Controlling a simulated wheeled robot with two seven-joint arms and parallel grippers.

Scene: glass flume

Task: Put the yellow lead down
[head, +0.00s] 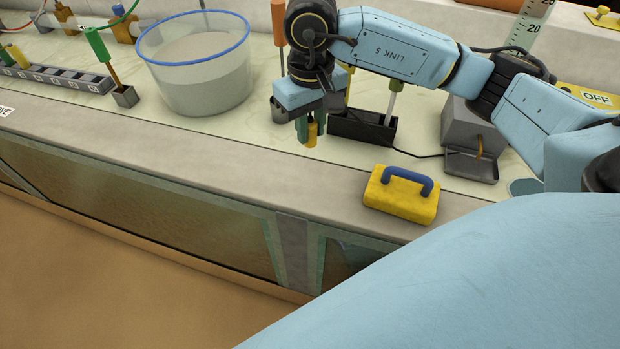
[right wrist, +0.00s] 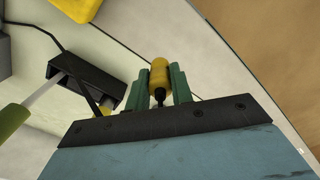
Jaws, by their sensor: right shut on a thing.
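My right gripper (head: 307,130) points down over the pale bench top, with its green fingers shut on the yellow lead (head: 312,134). The lead is a small yellow cylinder. In the right wrist view the lead (right wrist: 159,76) sits between the two green fingers (right wrist: 160,85), with a dark end towards the palm. In the head view the lead is left of the black holder (head: 345,126), near the bench's front ledge. I cannot tell whether the lead touches the surface. My left gripper is not in view.
A yellow block with a blue handle (head: 402,197) sits on the front ledge (head: 210,150). A blue-rimmed tub (head: 200,85) stands to the left, with a green-handled tool (head: 97,44) beside it. A grey slotted rack (head: 60,78) is at far left. A grey box (head: 468,128) stands right.

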